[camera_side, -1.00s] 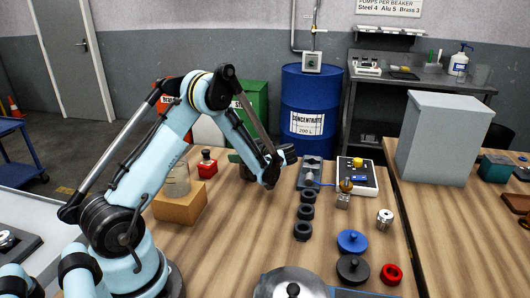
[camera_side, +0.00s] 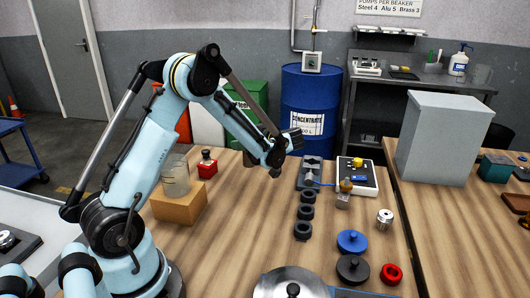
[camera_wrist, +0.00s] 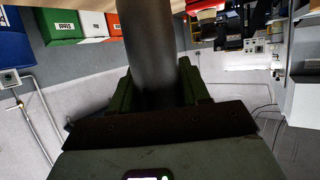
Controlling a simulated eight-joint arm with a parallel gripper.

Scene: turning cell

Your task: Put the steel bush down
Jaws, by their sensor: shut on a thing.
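In the wrist view my gripper (camera_wrist: 160,92) has its green fingers on both sides of a dark grey cylinder, which I take to be the steel bush (camera_wrist: 145,45). It runs up out of the top of that view, so its far end is hidden. In the side view my gripper (camera_side: 276,162) hangs above the wooden bench, left of the grey fixture (camera_side: 312,172). The held piece is a small dark shape there, and the arm partly hides it. It appears clear of the bench, but the gap is hard to judge.
Several dark rings (camera_side: 303,230) stand in a row right of my gripper. A glass beaker (camera_side: 175,178) stands on a wooden block (camera_side: 180,208). The bench between block and rings is clear.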

